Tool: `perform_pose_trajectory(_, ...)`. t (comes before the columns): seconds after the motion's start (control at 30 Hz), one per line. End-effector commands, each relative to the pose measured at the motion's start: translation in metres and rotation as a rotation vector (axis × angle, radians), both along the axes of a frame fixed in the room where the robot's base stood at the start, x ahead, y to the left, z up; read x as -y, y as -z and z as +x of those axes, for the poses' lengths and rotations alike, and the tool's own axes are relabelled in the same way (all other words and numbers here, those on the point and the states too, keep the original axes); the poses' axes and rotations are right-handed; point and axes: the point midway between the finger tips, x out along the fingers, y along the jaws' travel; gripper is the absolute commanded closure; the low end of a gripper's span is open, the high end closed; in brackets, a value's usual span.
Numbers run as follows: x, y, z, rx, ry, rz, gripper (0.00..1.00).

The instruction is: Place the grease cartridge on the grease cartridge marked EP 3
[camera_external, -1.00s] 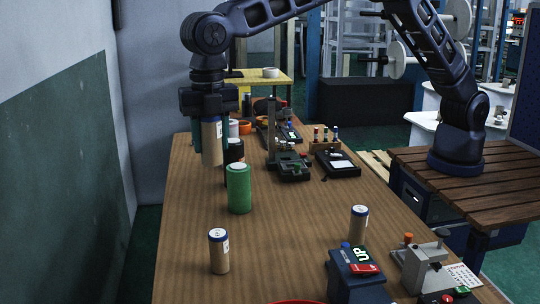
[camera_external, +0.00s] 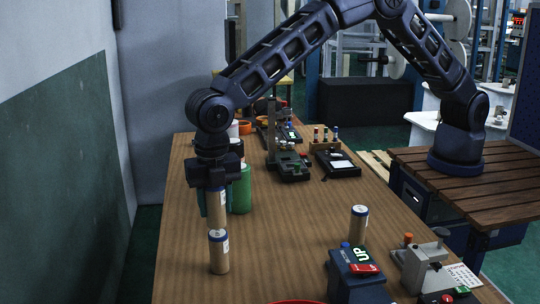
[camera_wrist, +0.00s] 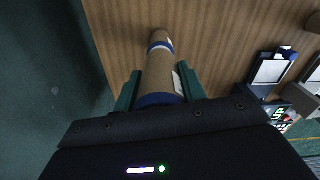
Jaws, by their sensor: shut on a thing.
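My gripper (camera_external: 216,203) is shut on a tan grease cartridge (camera_external: 217,212) with a dark blue end and holds it upright. The held cartridge also shows between the green fingers in the wrist view (camera_wrist: 161,76). Straight below it a similar cartridge (camera_external: 219,254) with a blue and white top stands on the table; its far end shows past the held one in the wrist view (camera_wrist: 159,37). The two look lined up, but I cannot tell whether they touch. Another such cartridge (camera_external: 359,223) stands to the right. The markings are too small to read.
A green canister (camera_external: 241,190) stands just behind my gripper. A blue box with a sign reading UP (camera_external: 356,272) and a grey device (camera_external: 426,266) stand at the front right. The wooden table (camera_external: 290,235) is clear between the cartridges.

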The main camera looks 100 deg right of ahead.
Motion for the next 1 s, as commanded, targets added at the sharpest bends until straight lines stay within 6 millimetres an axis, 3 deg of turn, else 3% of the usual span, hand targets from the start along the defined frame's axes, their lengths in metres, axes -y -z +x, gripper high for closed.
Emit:
perform_pose_trajectory(0.13, -0.001, 0.018, -0.001, -0.002, -0.001, 0.000, 0.84)
perform_pose_trajectory(0.53, 0.000, 0.022, 0.000, 0.000, 0.000, 0.000, 0.84)
perform_pose_trajectory(0.57, 0.000, 0.022, 0.000, 0.000, -0.001, 0.000, 0.53)
perform_pose_trajectory(0.63, 0.000, 0.022, 0.000, 0.000, 0.000, 0.000, 0.40)
perform_pose_trajectory(1.0, -0.001, 0.018, 0.000, 0.000, -0.001, 0.001, 0.37)
